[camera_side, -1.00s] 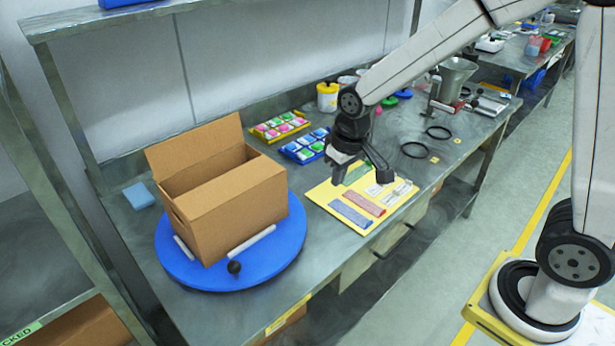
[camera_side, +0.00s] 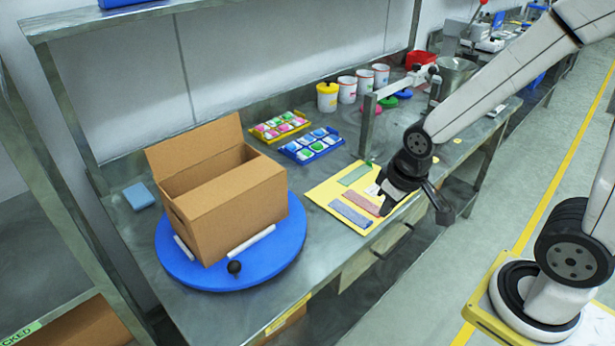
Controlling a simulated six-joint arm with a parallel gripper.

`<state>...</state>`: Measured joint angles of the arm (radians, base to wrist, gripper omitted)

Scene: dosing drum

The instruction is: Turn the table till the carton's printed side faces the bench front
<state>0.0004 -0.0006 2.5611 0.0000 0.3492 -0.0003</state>
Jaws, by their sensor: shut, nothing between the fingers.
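The brown carton (camera_side: 238,212) stands upright on the round blue table (camera_side: 275,260) at the bench's left end, its top open and one flap raised at the back. The faces I see look plain brown; no print shows, and its far sides are hidden. White bars (camera_side: 250,243) lie along the carton's base. A black knob (camera_side: 234,267) sits near the blue table's front rim. My gripper (camera_side: 416,200) is shut and empty, over the right part of the yellow board near the bench's front edge, well right of the carton and apart from it.
The yellow board (camera_side: 325,196) holds coloured strips. Behind it are a yellow tray (camera_side: 280,126) and a blue tray (camera_side: 311,146). A yellow-lidded tub (camera_side: 327,97), white tubs and a metal post (camera_side: 367,125) stand farther right. A blue block (camera_side: 139,196) lies left of the blue table.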

